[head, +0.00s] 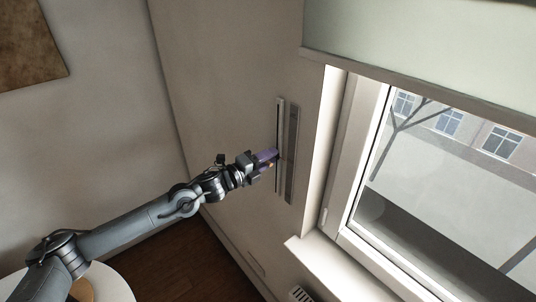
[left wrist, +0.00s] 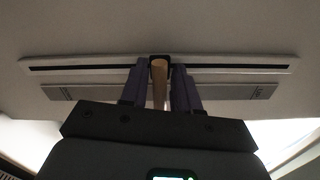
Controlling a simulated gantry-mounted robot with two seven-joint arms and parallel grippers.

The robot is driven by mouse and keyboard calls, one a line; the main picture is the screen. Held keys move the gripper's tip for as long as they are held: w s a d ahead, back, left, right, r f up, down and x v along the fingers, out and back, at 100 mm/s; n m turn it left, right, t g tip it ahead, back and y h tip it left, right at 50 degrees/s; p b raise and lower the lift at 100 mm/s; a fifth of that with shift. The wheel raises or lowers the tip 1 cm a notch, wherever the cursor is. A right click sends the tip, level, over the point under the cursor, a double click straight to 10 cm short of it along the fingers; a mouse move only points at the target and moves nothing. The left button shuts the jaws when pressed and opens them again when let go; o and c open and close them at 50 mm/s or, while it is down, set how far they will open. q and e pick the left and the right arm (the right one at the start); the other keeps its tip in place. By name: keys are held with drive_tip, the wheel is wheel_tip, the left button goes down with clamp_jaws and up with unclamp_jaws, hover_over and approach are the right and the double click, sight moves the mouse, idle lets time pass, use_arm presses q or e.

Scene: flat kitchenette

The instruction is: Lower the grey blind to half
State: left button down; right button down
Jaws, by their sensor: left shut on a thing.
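The grey blind (head: 430,45) hangs across the upper part of the window, with its bottom edge near the top of the glass. Beside the window, a long pale track with a dark slot (head: 280,115) is fixed upright on the wall; it also shows in the left wrist view (left wrist: 90,64). My left gripper (head: 272,158) is at about the middle of this track. In the left wrist view its purple fingers (left wrist: 160,78) are shut on a tan handle (left wrist: 160,88) that stands out from the slot. My right gripper is not in view.
A narrow grey strip (head: 292,160) runs along the track; small marks at its end show in the left wrist view (left wrist: 262,92). The window frame (head: 358,150) and sill (head: 325,268) lie to the right. A round white table (head: 112,286) stands at lower left.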

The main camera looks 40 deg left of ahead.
use_arm(q)
drive_tip(key=shift+f, duration=0.2)
drive_tip(key=c, duration=1.1)
unclamp_jaws()
drive_tip(key=shift+p+v, duration=0.7)
drive_tip(key=shift+v, duration=4.65)
